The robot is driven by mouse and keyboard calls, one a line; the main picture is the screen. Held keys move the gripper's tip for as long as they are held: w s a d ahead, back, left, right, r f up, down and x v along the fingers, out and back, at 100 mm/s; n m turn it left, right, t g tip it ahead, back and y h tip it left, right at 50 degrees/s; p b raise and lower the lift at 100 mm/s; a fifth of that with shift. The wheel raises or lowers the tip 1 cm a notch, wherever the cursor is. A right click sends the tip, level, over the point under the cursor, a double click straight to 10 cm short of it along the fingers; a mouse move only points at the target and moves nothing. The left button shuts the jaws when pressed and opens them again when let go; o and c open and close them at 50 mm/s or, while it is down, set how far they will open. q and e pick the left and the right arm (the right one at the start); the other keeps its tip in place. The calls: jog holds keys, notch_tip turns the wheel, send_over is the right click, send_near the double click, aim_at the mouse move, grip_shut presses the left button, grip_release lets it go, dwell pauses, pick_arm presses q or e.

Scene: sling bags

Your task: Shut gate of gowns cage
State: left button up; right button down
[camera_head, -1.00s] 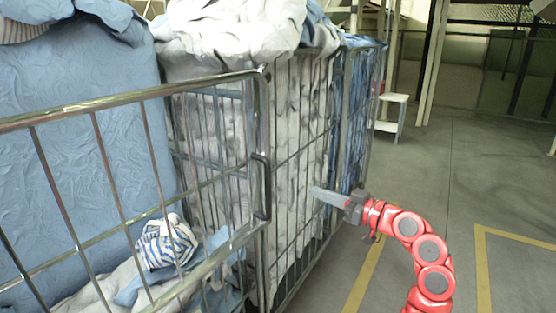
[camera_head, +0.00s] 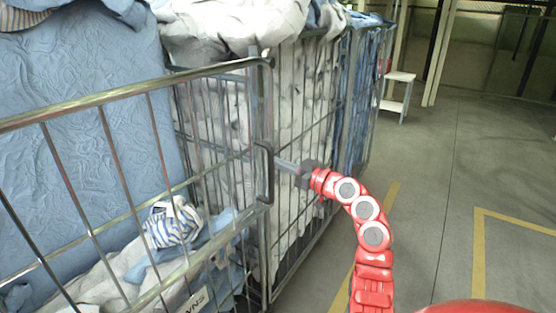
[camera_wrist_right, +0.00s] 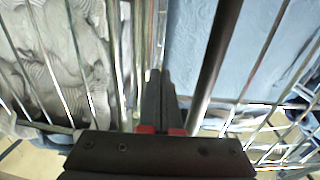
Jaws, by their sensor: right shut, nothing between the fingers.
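A looped handle (camera_head: 267,172) is at the gate's right edge. My right gripper (camera_head: 277,163) is shut and empty, with its fingertips at or just beside this handle; contact is unclear. In the right wrist view, the shut fingers (camera_wrist_right: 160,75) point between vertical metal bars, with a thick dark bar (camera_wrist_right: 215,70) close on their right. I cannot tell how far the gate stands open. My left gripper is out of view.
Blue fabric (camera_head: 85,90) and a striped cloth (camera_head: 172,224) are inside the gowns cage. Another cage (camera_head: 300,150) with whitish fabric stands close behind it, and one with blue fabric is beyond. The floor (camera_head: 430,200) at the right is clear, with yellow lines.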

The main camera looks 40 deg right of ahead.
jog(key=shift+w+a, duration=0.1)
jog(key=shift+w, duration=0.15)
